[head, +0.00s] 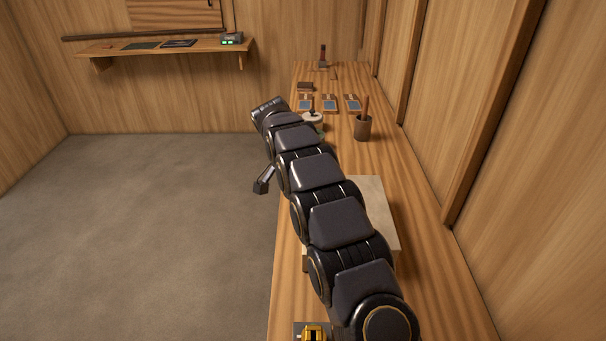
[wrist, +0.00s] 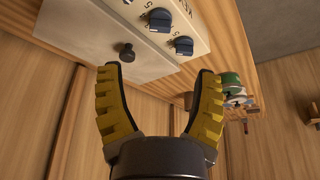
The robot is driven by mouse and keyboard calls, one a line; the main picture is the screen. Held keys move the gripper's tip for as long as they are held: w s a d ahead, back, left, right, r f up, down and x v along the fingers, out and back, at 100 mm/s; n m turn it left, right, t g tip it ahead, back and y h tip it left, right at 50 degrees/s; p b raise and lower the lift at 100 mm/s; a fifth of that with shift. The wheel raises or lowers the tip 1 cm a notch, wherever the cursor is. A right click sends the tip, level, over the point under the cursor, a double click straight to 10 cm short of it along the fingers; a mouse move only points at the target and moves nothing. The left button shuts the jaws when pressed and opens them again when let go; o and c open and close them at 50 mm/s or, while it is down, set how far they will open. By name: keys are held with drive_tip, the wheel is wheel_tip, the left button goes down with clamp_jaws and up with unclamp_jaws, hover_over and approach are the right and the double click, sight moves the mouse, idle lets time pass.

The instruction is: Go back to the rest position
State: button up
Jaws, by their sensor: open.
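My gripper (wrist: 157,73) shows in the wrist view with two yellow ridged fingers spread apart. Nothing is between them. Beyond the fingers is a pale box front with a dark round knob (wrist: 127,52) and a panel with blue-grey dials (wrist: 160,20). The gap between the fingers and this front cannot be told exactly. In the head view my arm reaches from the lower right over the wooden bench, its far end near the bench's left edge. The fingers cannot be made out there.
A pale box (head: 378,200) sits on the bench (head: 425,255), partly hidden under my arm. Farther back stand a brown pot (head: 363,128), a white jar (head: 312,118), and three small packets (head: 329,103). A wall shelf (head: 165,47) is at the back left. The floor (head: 150,230) left is clear.

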drive_tip(key=s+d+r+n+g, duration=0.1)
drive_tip(key=s+d+r, duration=0.25)
drive_tip(key=s, duration=0.25)
drive_tip(key=s+d+r+n+g, duration=0.1)
drive_tip(key=s+d+r+n, duration=0.1)
drive_tip(key=s+d+r, duration=0.3)
drive_tip(key=s+d+r+n, duration=0.1)
drive_tip(key=s+r, duration=0.2)
drive_tip(key=s, duration=0.4)
drive_tip(key=s+d+f+n+g+y, duration=0.1)
drive_tip(key=s+n+g+y, duration=0.2)
drive_tip(key=s, duration=2.6)
drive_tip(key=shift+d+n, duration=0.15)
drive_tip(key=shift+n, duration=0.85)
